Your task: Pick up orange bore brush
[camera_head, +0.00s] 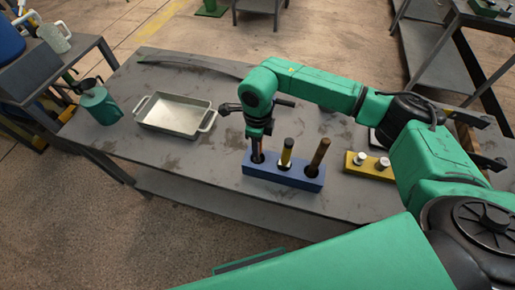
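A blue block (284,179) with a row of holes stands on the grey table and holds upright rods. The middle rod (286,152) has a yellow band and a dark top. The right rod (319,153) is brown. A dark reddish rod (257,151) stands at the left hole, directly below my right gripper (258,131). The gripper points down at its top, and the arm hides much of the fingers, so I cannot tell whether they close on it. No rod is clearly orange from here, so I cannot tell which is the orange bore brush. My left gripper is out of view.
A pale metal tray (176,115) with handles lies left of the block. A green can (101,106) stands at the table's left end. A yellow block (369,167) with silver-topped pieces sits to the right. Bare table (200,165) lies in front of the tray.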

